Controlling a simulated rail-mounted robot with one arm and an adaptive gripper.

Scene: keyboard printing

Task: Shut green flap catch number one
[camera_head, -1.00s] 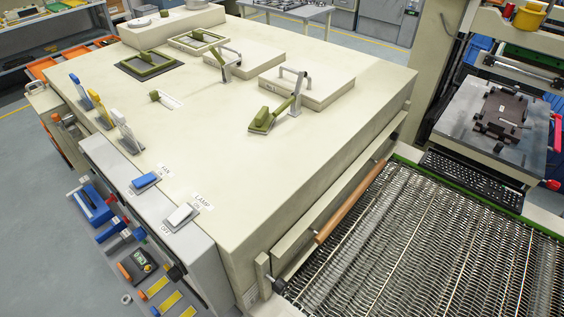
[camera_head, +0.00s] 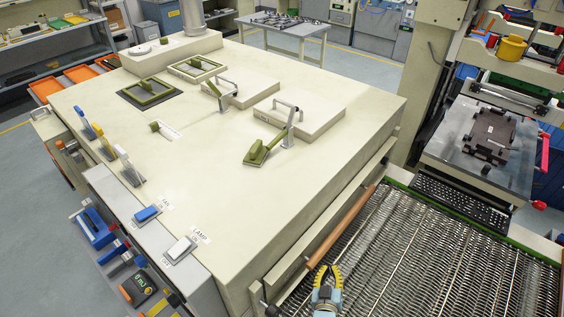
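Two green flap catches show on top of the large cream machine (camera_head: 200,190). The nearer green catch (camera_head: 258,152) lies at the front edge of a raised flap panel (camera_head: 325,118), with its lever angled up to a grey bracket. The farther green catch (camera_head: 217,91) stands by a second raised panel (camera_head: 250,92). I cannot read which is number one. My gripper (camera_head: 327,271) is at the bottom of the view, above the wire mesh belt and well apart from both catches. Its two fingers are spread and nothing shows between them.
The mesh conveyor belt (camera_head: 420,250) fills the lower right, beside a copper-coloured roller (camera_head: 343,222). Blue and white rocker switches (camera_head: 180,249) and upright levers (camera_head: 126,160) line the machine's left edge. A keyboard (camera_head: 460,202) lies at right.

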